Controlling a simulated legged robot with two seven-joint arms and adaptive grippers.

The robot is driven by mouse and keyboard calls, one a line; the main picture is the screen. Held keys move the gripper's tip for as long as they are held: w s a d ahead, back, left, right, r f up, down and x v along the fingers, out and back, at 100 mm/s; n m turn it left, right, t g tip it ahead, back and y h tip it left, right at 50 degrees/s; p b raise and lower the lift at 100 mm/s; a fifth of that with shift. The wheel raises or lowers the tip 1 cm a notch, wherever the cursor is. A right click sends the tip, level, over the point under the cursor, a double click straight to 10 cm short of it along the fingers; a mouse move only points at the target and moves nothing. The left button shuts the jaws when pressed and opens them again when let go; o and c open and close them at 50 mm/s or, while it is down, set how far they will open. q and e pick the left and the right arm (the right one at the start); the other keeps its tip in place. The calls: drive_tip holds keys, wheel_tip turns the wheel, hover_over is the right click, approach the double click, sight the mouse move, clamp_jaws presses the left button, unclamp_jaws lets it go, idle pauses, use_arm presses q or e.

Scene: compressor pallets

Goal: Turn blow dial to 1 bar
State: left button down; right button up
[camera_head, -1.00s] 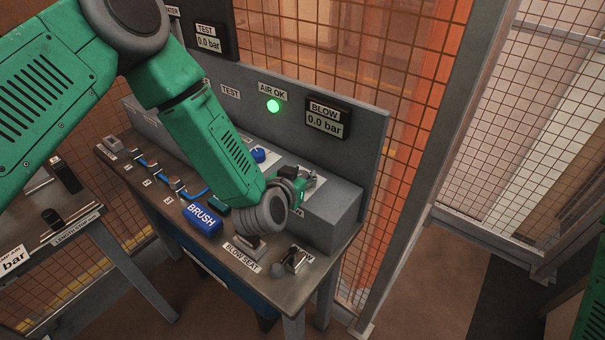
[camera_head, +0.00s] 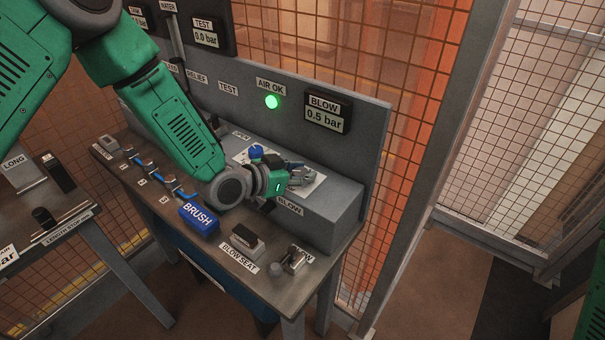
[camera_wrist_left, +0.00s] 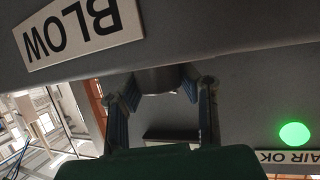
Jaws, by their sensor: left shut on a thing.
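The blow display (camera_head: 326,113) on the back panel reads 0.5 bar. My left gripper (camera_head: 304,176) reaches over the grey box on the bench, at the white plate above the BLOW label (camera_head: 290,208). In the left wrist view, which is upside down, its two fingers (camera_wrist_left: 161,98) close on either side of a dark round knob, the blow dial (camera_wrist_left: 162,79). The BLOW label (camera_wrist_left: 80,35) shows beside it. In the head view the gripper largely hides the dial. My right gripper is not in view.
A blue dial (camera_head: 256,151) stands left of my gripper on the same box. The blue brush (camera_head: 199,218), blow seat (camera_head: 242,241) and a metal fitting (camera_head: 294,260) sit on the bench front. The AIR OK lamp (camera_head: 272,102) glows green. Mesh fencing stands behind.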

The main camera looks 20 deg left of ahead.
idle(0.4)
use_arm(q)
drive_tip(key=c, duration=1.1)
unclamp_jaws()
drive_tip(key=shift+w, duration=0.1)
drive_tip(key=shift+s+a+r, duration=0.15)
drive_tip(key=shift+s+a, duration=0.15)
drive_tip(key=shift+s, duration=0.1)
drive_tip(key=v, duration=1.1)
drive_tip(key=shift+w+a, duration=0.1)
drive_tip(key=shift+a, duration=0.1)
